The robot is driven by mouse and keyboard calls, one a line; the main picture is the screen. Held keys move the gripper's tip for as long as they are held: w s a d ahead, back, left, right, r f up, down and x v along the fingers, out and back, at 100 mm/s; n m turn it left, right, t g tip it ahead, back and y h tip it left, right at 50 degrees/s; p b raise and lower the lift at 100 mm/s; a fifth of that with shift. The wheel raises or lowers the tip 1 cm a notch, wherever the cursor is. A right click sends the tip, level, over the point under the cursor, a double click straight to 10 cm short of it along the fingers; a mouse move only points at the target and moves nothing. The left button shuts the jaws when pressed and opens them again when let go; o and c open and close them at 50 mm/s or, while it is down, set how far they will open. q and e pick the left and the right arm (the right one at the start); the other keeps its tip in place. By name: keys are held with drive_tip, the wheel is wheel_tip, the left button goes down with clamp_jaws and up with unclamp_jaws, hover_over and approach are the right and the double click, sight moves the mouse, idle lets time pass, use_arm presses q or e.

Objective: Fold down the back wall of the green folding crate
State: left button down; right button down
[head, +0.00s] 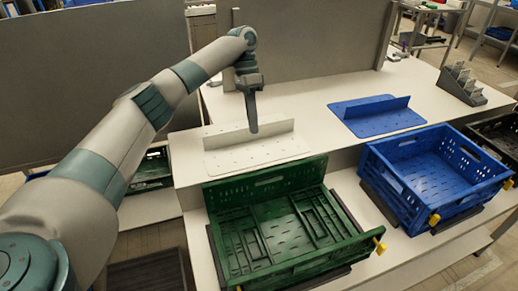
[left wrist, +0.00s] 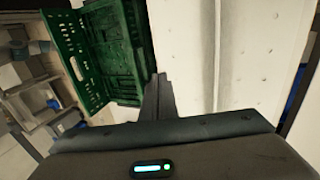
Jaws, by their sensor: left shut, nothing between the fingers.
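The green folding crate (head: 322,256) sits on the lower ledge in the head view. Its back wall (head: 262,184) stands upright along the step, with a handle slot in it. The front wall stands too, and the side panels appear to lie flat inside. My left gripper (head: 254,130) is shut and empty, pointing down above the white plate behind the back wall, apart from the crate. In the left wrist view the crate (left wrist: 87,70) is at upper left, and my gripper fingertips (left wrist: 159,77) are together beside it. My right gripper is not in view.
A white angled plate (head: 225,158) lies behind the green crate. A blue angled plate (head: 385,122) is to its right. A blue crate (head: 450,200) with yellow latches stands right of the green one. Grey panels (head: 310,40) rise behind the table.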

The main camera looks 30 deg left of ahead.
use_arm(q)
drive_tip(key=f, duration=0.1)
drive_tip(key=p, duration=0.4)
approach(268, 182)
drive_tip(key=a+f, duration=0.1)
drive_tip(key=w+a+f, duration=0.1)
drive_tip(key=a+f, duration=0.1)
drive_tip(key=shift+w+a+f, duration=0.2)
drive_tip(key=shift+w, duration=0.05)
drive_tip(key=shift+s+d+p, duration=0.55)
drive_tip(key=shift+s+d, duration=0.15)
drive_tip(key=shift+d, duration=0.05)
drive_tip(key=shift+s+d+f+p, duration=0.1)
drive_tip(key=shift+s+d+p, duration=0.25)
drive_tip(key=shift+s+d, duration=0.25)
drive_tip(key=shift+w+d, duration=0.1)
drive_tip(key=shift+w, duration=0.1)
